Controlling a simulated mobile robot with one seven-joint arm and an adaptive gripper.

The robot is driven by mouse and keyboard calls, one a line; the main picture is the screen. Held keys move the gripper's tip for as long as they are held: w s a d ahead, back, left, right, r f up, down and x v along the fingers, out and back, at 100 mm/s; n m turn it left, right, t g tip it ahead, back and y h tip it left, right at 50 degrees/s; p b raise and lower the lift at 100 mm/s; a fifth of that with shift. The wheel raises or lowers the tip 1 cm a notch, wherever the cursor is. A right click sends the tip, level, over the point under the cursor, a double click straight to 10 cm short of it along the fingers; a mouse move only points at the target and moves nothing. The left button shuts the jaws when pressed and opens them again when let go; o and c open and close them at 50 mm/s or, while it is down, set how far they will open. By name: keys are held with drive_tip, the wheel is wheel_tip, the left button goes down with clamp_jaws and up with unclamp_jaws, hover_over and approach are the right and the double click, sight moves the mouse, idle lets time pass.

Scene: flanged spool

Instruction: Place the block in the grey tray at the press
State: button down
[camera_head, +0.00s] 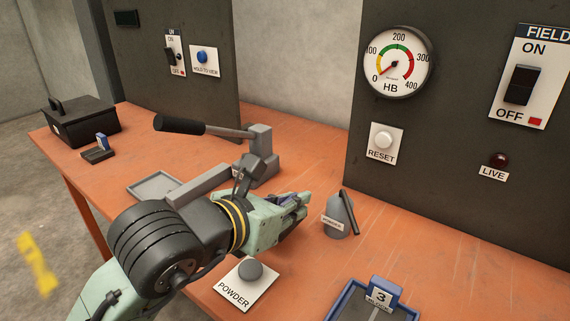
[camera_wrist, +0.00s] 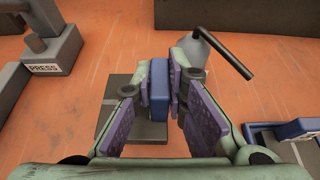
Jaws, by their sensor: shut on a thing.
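My gripper (camera_head: 298,202) is shut on the blue block (camera_wrist: 160,88), whose sides lie between the purple finger pads in the wrist view. In the head view the fingers hide most of the block. A flat dark grey plate (camera_wrist: 132,125) shows below the block; I cannot tell whether they touch. The press (camera_head: 262,165) stands behind my arm, its lever (camera_head: 180,125) reaching left; its labelled base (camera_wrist: 52,52) is upper left in the wrist view. The shallow grey tray (camera_head: 135,189) lies on the bench left of my gripper, partly hidden by my arm.
A grey bottle (camera_head: 339,218) with a dark spout stands just right of my gripper. A white POWDER plate (camera_head: 258,296) with a grey knob is in front. A blue-rimmed tray (camera_head: 345,300) marked 3 is at lower right. A black box (camera_head: 85,127) and small blue-topped stand (camera_head: 98,154) are far left.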

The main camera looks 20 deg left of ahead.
drive_tip(key=shift+w+r, duration=0.15)
drive_tip(key=shift+w, duration=0.15)
drive_tip(key=w+p, duration=0.2)
drive_tip(key=p, duration=0.1)
drive_tip(key=shift+r, duration=0.3)
drive_tip(key=w+p, duration=0.1)
drive_tip(key=w, duration=0.3)
drive_tip(key=w+f+p, duration=0.1)
drive_tip(key=w, duration=0.4)
drive_tip(key=w+a+f+p, duration=0.1)
drive_tip(key=w, duration=0.3)
drive_tip(key=shift+w, duration=0.3)
drive_tip(key=shift+w+a+f, duration=0.1)
drive_tip(key=shift+w+f, duration=0.05)
drive_tip(key=shift+f, duration=0.05)
wheel_tip(320, 180, down, 3)
drive_tip(key=shift+p, duration=0.6)
drive_tip(key=shift+f, duration=0.15)
drive_tip(key=shift+f+b, duration=0.25)
drive_tip(key=shift+b, duration=0.15)
drive_tip(key=c, duration=1.6)
unclamp_jaws()
drive_tip(key=shift+r, duration=0.15)
